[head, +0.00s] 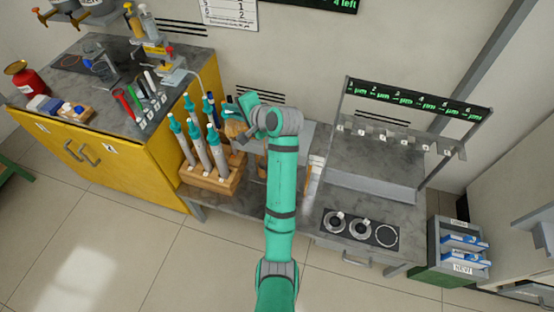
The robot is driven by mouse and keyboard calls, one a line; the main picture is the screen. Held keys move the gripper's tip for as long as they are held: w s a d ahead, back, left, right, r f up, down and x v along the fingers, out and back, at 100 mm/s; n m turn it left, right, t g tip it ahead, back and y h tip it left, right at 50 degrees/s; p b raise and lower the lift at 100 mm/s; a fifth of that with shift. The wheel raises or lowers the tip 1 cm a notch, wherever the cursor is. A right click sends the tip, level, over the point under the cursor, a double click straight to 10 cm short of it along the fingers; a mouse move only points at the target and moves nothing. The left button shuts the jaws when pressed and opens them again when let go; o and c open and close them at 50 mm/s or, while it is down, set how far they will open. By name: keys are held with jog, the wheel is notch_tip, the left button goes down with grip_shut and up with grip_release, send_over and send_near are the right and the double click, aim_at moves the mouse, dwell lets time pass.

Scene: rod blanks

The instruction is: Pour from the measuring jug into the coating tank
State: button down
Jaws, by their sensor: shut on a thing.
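My arm reaches forward over the grey bench, and my gripper (232,118) is at its far end, left of the wrist. The gripper is shut on a small amber-brown vessel that looks like the measuring jug (236,131). The fingers and wrist cover part of it, so its spout, tilt and fill level cannot be told. It is above the bench, just right of the rack of teal-topped tubes. I cannot clearly make out the coating tank; my arm hides part of the bench behind and below the wrist.
A wooden rack (213,183) of several teal-topped tubes stands close to the gripper's left. A yellow cabinet (120,168) with bottles and coloured rods is further left. Right of my arm are a numbered hanging frame (418,98), a plate with round holders (360,229) and a green bin (452,262).

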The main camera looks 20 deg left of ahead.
jog(key=shift+d+r, duration=0.1)
jog(key=shift+d, duration=0.25)
jog(key=shift+w+d+y, duration=0.1)
jog(key=shift+w+y, duration=0.05)
jog(key=shift+y, duration=0.25)
jog(key=shift+d+r, duration=0.1)
jog(key=shift+d, duration=0.05)
jog(key=shift+r+t, duration=0.1)
jog(key=shift+t, duration=0.2)
jog(key=shift+s+a, duration=0.2)
jog(key=shift+s, duration=0.05)
jog(key=shift+w+d+m+y, duration=0.2)
jog(key=shift+d+m+y, duration=0.1)
jog(key=shift+d+y, duration=0.1)
dwell(0.6)
jog(key=shift+s+a, duration=0.15)
dwell(0.5)
jog(key=shift+w+d+r, duration=0.1)
jog(key=shift+w+d, duration=0.15)
jog(key=shift+d, duration=0.25)
dwell(0.6)
